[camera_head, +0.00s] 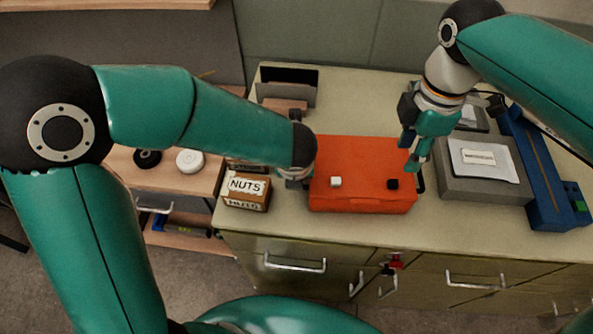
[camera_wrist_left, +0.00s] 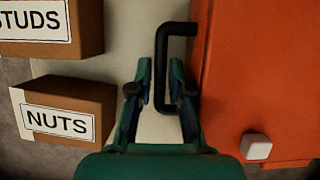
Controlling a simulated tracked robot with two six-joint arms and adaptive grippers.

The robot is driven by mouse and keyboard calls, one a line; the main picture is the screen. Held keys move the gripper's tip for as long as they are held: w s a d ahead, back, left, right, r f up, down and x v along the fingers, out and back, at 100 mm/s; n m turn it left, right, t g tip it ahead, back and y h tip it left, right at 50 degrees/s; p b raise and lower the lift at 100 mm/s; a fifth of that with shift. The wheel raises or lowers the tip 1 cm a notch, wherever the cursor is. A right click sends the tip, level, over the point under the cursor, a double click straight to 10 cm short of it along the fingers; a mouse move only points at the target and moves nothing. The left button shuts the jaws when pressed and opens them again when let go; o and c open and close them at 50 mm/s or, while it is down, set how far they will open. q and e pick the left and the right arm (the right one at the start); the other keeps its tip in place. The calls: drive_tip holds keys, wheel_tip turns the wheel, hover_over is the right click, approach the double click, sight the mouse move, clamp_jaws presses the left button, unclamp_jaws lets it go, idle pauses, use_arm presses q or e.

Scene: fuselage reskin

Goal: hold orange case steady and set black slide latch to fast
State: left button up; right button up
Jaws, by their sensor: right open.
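The orange case (camera_head: 362,160) lies on the bench, with a white square knob (camera_head: 336,182) and a black slide latch (camera_head: 392,184) near its front edge. Latch markings are too small to read. My left gripper (camera_wrist_left: 160,75) is at the case's left side, its fingers on either side of the black handle bar (camera_wrist_left: 160,95). Whether they press on the bar is unclear. In the head view my left wrist hides the handle. My right gripper (camera_head: 413,163) is open and empty over the case's right end, above and behind the black latch. The white knob also shows in the left wrist view (camera_wrist_left: 256,146).
A NUTS box (camera_head: 246,192) stands left of the case; a STUDS box (camera_wrist_left: 60,30) is behind it. A grey case with a paper (camera_head: 480,185) and a blue long fixture (camera_head: 540,170) stand right. A dark open bin (camera_head: 288,85) is behind. Bench front is clear.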

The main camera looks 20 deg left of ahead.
use_arm(q)
drive_tip(key=shift+w+f, duration=0.15)
drive_tip(key=shift+f, duration=0.2)
clamp_jaws()
